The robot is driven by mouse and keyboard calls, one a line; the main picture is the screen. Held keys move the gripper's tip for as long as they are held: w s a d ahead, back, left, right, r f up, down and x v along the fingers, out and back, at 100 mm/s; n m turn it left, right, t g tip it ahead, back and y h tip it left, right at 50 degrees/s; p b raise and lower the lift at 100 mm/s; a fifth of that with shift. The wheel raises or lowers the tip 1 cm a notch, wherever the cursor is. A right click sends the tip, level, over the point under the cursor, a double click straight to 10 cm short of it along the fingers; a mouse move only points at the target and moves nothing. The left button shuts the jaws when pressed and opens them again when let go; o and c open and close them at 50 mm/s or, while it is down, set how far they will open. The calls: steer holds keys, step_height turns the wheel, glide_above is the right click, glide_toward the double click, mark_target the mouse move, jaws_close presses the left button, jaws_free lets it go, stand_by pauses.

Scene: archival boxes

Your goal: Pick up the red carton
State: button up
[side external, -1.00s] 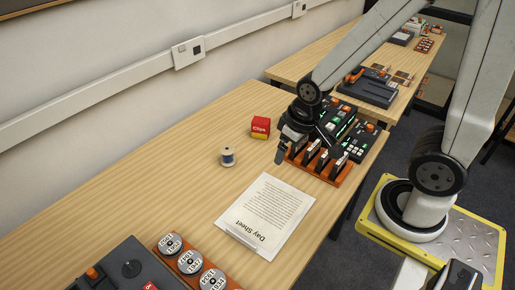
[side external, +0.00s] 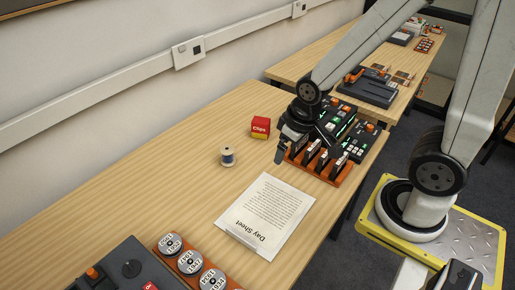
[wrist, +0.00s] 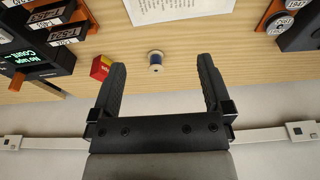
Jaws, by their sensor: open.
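The red carton (side external: 260,127) is a small red box with a yellow lower part and the word "Clips" on it. It stands on the wooden table toward the wall side. In the wrist view the carton (wrist: 101,67) shows at the left, just outside my left finger. My gripper (side external: 279,160) hangs above the table, in front and to the right of the carton in the side view. In the wrist view my gripper (wrist: 160,72) has its two fingers wide apart with nothing between them touching.
A spool of blue thread (side external: 228,157) stands left of the carton. A "Day Sheet" paper (side external: 265,213) lies on the table. An orange rack with black cartridges (side external: 322,163) and a black device with green lights (side external: 362,142) stand close by my gripper. Round labelled reels (side external: 191,261) sit in front.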

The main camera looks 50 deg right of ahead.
steer(key=m, duration=0.2)
steer(key=m+t+y, duration=0.6)
steer(key=m+t, duration=0.3)
steer(key=m, duration=2)
glide_toward(261, 124)
steer(key=w+f, duration=0.1)
steer(key=w+a+f, duration=0.1)
steer(key=shift+w+f, duration=0.3)
steer(key=shift+w, duration=0.1)
steer(key=shift+d+f+m+t+h, duration=0.15)
steer(key=shift+d+m+t+h, duration=0.15)
steer(key=shift+d+t+h, duration=0.3)
steer(key=shift+x, duration=3.95)
steer(key=shift+s+f, duration=0.1)
